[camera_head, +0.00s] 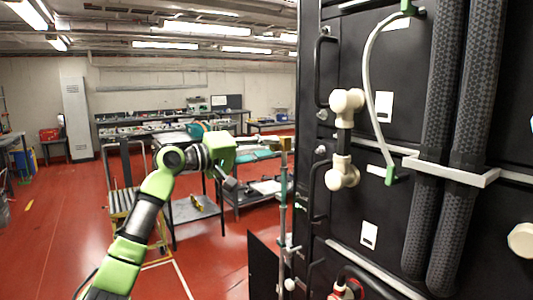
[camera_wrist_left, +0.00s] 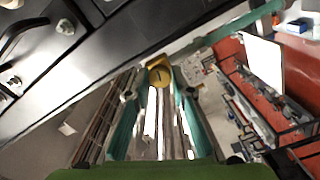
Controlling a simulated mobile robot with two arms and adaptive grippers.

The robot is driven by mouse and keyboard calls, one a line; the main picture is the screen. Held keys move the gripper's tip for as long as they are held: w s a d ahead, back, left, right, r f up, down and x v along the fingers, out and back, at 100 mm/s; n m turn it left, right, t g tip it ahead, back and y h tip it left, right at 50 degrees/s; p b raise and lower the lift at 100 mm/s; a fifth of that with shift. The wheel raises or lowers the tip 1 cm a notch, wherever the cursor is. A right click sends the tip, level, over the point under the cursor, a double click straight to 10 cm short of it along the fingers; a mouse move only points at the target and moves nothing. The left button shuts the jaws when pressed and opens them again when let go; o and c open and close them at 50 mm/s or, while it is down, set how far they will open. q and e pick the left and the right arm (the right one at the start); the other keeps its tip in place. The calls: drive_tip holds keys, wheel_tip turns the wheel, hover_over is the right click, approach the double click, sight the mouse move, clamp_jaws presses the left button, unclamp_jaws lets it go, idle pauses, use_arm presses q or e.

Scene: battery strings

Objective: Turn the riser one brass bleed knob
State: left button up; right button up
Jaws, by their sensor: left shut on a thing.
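The brass bleed knob (camera_head: 287,144) shows as a small yellow-brown piece at the top of a thin vertical riser pipe (camera_head: 283,195), beside the left edge of the black cabinet. In the left wrist view the brass knob (camera_wrist_left: 160,76) sits at the far end between the two fingers. My left gripper (camera_head: 276,144) reaches in from the left, roughly level, and is shut on the knob. It also shows in the left wrist view (camera_wrist_left: 160,88), with teal finger sides. The fingers partly hide the knob. My right gripper is not in view.
The black cabinet (camera_head: 345,212) fills the right side, with white pipe fittings (camera_head: 346,108), handles and two thick ribbed hoses (camera_head: 433,150). A grey cart (camera_head: 196,208) and workbenches stand behind my left arm. Red floor (camera_head: 60,235) is open at the left.

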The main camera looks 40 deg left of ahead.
use_arm(q)
drive_tip(key=m+b, duration=0.1)
drive_tip(key=m, duration=0.2)
drive_tip(key=shift+f+m, duration=0.15)
drive_tip(key=shift+m, duration=0.25)
drive_tip(key=m+b, duration=0.1)
drive_tip(key=m, duration=0.2)
drive_tip(key=shift+m+b, duration=0.3)
drive_tip(key=m+b, duration=0.1)
drive_tip(key=m, duration=0.2)
drive_tip(key=shift+m, duration=0.3)
drive_tip(key=shift+w+m+b, duration=0.1)
drive_tip(key=shift+m+b, duration=0.4)
drive_tip(key=shift+m, duration=1.4)
drive_tip(key=o, duration=1.1)
drive_tip(key=shift+a, duration=0.1)
